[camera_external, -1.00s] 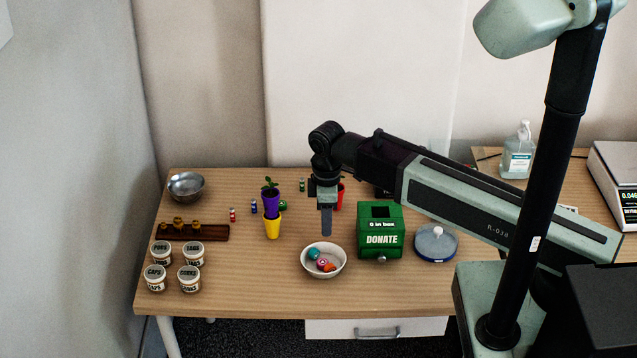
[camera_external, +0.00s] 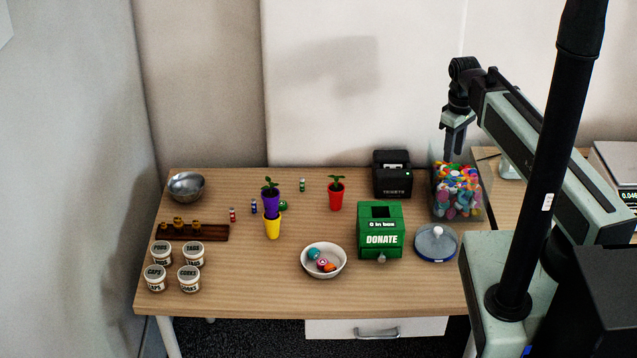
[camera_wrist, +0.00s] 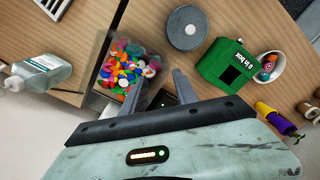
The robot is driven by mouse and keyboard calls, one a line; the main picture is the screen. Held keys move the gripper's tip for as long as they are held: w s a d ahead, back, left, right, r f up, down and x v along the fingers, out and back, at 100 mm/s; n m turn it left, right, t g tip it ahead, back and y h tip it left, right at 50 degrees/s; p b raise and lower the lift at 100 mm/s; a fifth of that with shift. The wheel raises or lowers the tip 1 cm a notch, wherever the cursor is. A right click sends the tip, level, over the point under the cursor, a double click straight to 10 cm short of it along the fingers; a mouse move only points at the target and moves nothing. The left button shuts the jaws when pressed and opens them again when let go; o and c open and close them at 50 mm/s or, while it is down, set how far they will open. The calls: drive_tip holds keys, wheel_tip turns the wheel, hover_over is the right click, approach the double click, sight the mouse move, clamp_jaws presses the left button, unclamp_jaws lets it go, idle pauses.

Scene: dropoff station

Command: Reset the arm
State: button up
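My gripper (camera_external: 453,150) hangs pointing down above the clear container of colourful pieces (camera_external: 457,192), at the right part of the table. In the wrist view my gripper (camera_wrist: 157,84) shows two fingers standing apart with nothing held between them. The container (camera_wrist: 127,68) lies just beyond the fingertips there, and the fingers partly overlap it.
A green donate box (camera_external: 381,243), a round grey-lidded dish (camera_external: 436,254) and a white bowl with small balls (camera_external: 343,269) stand nearby. A black printer-like device (camera_external: 392,188) is behind. Potted plants (camera_external: 336,198) and labelled jars (camera_external: 190,281) stand left. The front table edge is clear.

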drive_tip(key=s+d+r+m+p, duration=0.1)
drive_tip(key=s+d+r+m, duration=0.2)
drive_tip(key=d+m, duration=0.6)
drive_tip(key=shift+d+p, duration=0.4)
drive_tip(key=shift+d, duration=1.9)
